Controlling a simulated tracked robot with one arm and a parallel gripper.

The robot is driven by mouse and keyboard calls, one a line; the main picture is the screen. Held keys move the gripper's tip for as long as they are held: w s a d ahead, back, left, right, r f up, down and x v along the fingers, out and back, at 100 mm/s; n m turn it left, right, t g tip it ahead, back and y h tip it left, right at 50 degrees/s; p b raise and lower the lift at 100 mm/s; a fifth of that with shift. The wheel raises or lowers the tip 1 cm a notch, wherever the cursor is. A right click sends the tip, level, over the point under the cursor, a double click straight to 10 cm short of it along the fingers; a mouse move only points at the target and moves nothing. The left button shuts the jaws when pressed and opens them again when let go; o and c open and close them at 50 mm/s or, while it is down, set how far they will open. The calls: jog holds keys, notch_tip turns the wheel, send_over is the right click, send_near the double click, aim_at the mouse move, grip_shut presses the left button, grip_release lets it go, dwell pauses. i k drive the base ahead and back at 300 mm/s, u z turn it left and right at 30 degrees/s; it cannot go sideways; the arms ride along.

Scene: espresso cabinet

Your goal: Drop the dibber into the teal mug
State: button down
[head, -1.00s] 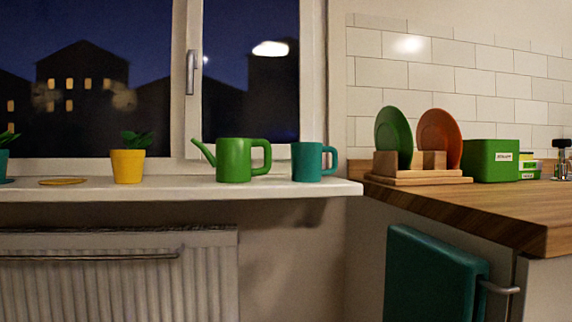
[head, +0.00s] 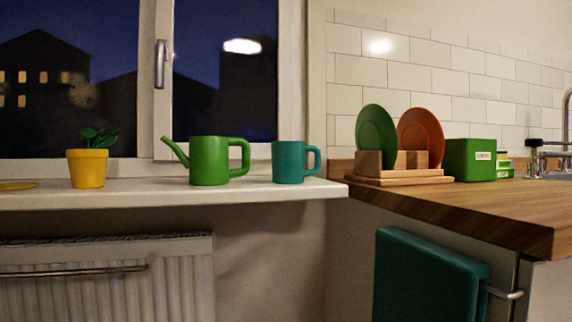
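The teal mug (head: 287,163) stands upright on the right end of the white windowsill (head: 250,192), its handle to the right. A green watering can stands just to its left. I see no dibber in this view. My gripper is not in the picture, so what it holds does not show. The inside of the mug is hidden from this low angle.
The green watering can (head: 209,160) and a yellow plant pot (head: 87,168) share the sill. A wooden counter (head: 470,207) on the right bears a plate rack (head: 400,181) and a green box (head: 469,160). A radiator (head: 110,283) and a hanging teal towel (head: 425,280) are below.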

aim_at(296, 179)
jog(key=i, duration=0.85)
jog(key=z, duration=0.05)
